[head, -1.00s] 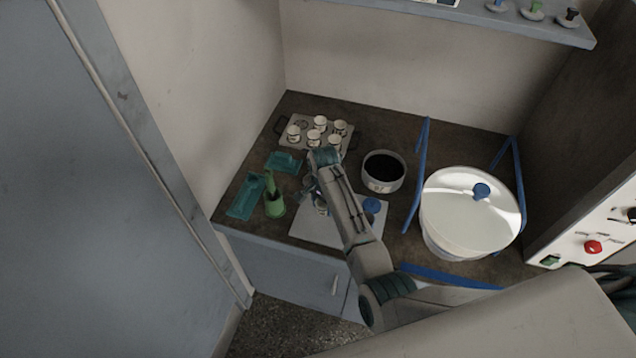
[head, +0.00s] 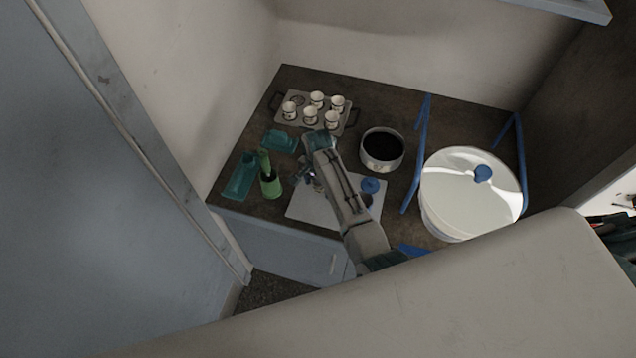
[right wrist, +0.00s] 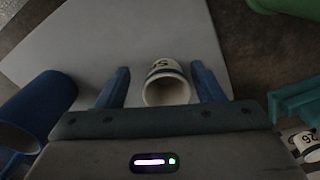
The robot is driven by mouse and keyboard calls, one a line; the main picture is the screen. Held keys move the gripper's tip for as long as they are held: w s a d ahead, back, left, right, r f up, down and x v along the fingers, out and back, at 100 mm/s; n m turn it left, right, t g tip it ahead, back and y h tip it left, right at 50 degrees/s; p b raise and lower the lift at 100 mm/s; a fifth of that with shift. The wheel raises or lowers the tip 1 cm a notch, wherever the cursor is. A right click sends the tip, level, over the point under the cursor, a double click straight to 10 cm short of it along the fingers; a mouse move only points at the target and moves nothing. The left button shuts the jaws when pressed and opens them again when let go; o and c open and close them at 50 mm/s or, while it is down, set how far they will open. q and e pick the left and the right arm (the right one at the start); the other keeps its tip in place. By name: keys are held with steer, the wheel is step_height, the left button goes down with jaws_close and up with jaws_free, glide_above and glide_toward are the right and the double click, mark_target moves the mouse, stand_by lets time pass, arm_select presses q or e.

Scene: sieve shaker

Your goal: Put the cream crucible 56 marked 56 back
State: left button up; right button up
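The cream crucible with a dark band and dark marking, partly readable as 56 (right wrist: 166,82), is at the pale board in the right wrist view, its open mouth facing the camera. My right gripper (right wrist: 161,88) is open, one blue finger on each side of the crucible, with visible gaps. In the head view my right gripper (head: 309,179) is low over the pale board (head: 305,208); my arm hides most of the crucible there. The grey tray (head: 352,112) holds several cream crucibles (head: 310,116) and has an empty ringed spot (head: 297,100) at its back left. My left gripper is not in view.
Left of the board stand a green holder (head: 270,186) and teal trays (head: 240,176). A blue-topped item (head: 370,186) is close right. A dark-filled bowl (head: 382,150) and a large white lidded vessel (head: 470,190) between blue bars stand further right.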

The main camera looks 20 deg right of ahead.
steer(key=shift+w, duration=0.1)
steer(key=shift+w+d+f, duration=0.1)
steer(key=shift+w, duration=0.15)
step_height(320, 180, up, 5)
steer(key=shift+f+b, duration=0.1)
steer(key=shift+b, duration=0.6)
arm_select(q)
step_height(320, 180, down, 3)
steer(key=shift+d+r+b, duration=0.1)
steer(key=shift+b, duration=0.65)
arm_select(e)
step_height(320, 180, up, 7)
